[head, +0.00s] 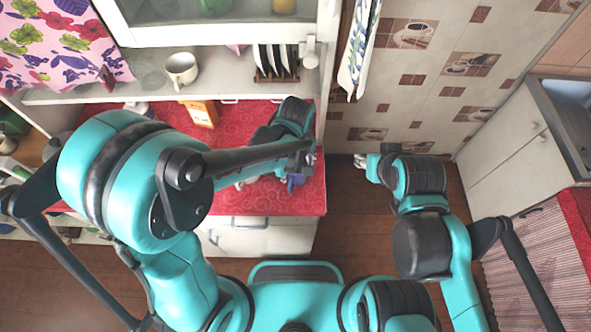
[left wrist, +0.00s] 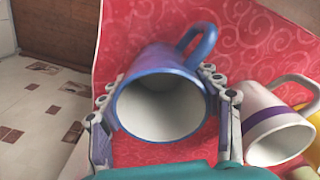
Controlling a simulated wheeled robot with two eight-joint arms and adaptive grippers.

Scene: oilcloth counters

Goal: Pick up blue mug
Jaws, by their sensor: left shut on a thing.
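The blue mug (left wrist: 172,62) is between the two fingers of my left gripper (left wrist: 158,88) in the left wrist view. Its open mouth faces the camera, its handle points up and away, and it looks empty. The fingers are shut on its sides. In the head view the blue mug (head: 295,183) shows only in part, near the right end of the red counter, with my left arm covering much of it. I cannot tell whether it touches the counter. My right gripper (head: 363,160) is over the floor to the right, away from the mug; its fingers are too small to judge.
An orange box (head: 203,113) is farther back on the red counter (head: 300,203). A shelf above holds another white mug (head: 181,69) and a plate rack (head: 275,65).

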